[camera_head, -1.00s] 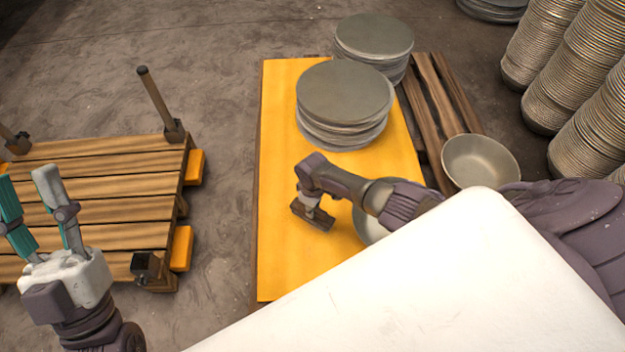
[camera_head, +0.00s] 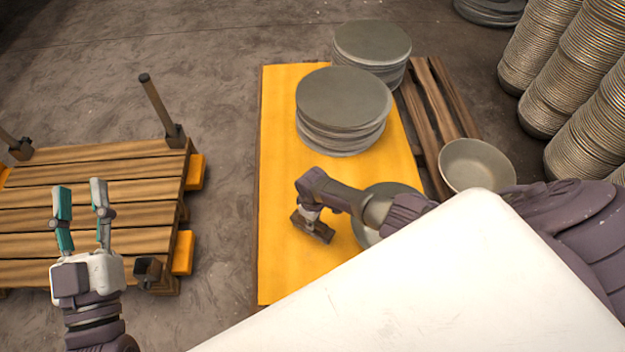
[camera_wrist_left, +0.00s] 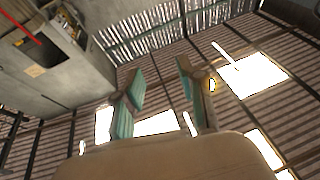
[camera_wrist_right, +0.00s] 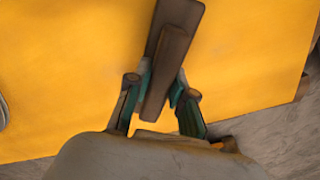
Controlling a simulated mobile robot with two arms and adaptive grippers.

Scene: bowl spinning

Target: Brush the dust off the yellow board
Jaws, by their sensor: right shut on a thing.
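The yellow board (camera_head: 279,185) lies flat in the middle of the head view and fills most of the right wrist view (camera_wrist_right: 60,70). My right gripper (camera_head: 312,216) is over the board and shut on a dark brown brush (camera_head: 313,229). The brush also shows between its fingers in the right wrist view (camera_wrist_right: 172,55). Its bristles are hidden, and I cannot tell whether it touches the board. No dust can be made out on the board. My left gripper (camera_head: 80,190) is open and empty, pointing up over the pallet at left; its fingers (camera_wrist_left: 157,90) stand apart.
A stack of grey discs (camera_head: 343,100) stands on the board's far part, with another stack (camera_head: 371,45) behind. A bowl (camera_head: 372,206) sits by my right forearm, another bowl (camera_head: 477,165) further right. A wooden pallet (camera_head: 110,185) with posts is at left. Tall bowl stacks (camera_head: 570,95) stand right.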

